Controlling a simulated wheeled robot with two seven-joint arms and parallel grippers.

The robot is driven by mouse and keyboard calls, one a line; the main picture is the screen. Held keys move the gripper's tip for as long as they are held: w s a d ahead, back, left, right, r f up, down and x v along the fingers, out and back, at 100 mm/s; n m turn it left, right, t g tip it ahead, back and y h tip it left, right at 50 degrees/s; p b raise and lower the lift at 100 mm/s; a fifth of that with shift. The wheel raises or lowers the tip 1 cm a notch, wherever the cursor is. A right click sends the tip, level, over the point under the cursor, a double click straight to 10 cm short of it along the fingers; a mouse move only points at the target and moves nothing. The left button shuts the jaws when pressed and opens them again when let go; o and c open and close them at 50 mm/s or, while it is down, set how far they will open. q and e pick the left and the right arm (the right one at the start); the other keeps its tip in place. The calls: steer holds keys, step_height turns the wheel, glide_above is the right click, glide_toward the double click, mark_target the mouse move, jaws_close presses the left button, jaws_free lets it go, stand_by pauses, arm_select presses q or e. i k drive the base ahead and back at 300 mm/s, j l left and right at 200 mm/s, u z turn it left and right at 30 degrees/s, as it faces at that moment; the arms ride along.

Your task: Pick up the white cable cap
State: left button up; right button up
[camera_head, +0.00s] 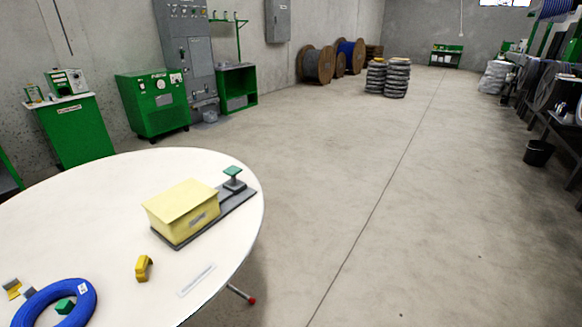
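I cannot make out a white cable cap in the head view. A coil of blue cable (82,291) lies at the front left of the round white table (110,225), cut by the lower edge of the picture. A small white patch (82,287) shows on the coil; I cannot tell what it is. Neither of my grippers is in view.
A yellow box (183,205) stands on a dark base with a green-topped post (233,173) near the table's right edge. A small yellow piece (143,268) and a flat white label (197,280) lie in front. Green cabinets (152,103) line the left wall.

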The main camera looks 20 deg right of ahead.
mark_target(27, 290)
steer(key=z, duration=0.3)
steer(key=i+l+u, duration=0.2)
steer(key=u, duration=0.55)
steer(key=i+l+u, duration=0.1)
steer(key=l, duration=0.3)
steer(key=i+l+u, duration=0.1)
steer(key=i+l, duration=0.15)
steer(key=l, duration=0.15)
steer(key=i+l+u, duration=0.1)
steer(key=l, duration=0.3)
steer(key=i+l+u, duration=0.1)
steer(key=l, duration=0.3)
steer(key=i+l+u, duration=0.1)
steer(key=l, duration=0.35)
steer(key=i+j+z, duration=0.1)
steer(key=j+z, duration=1.1)
steer(key=l, duration=0.1)
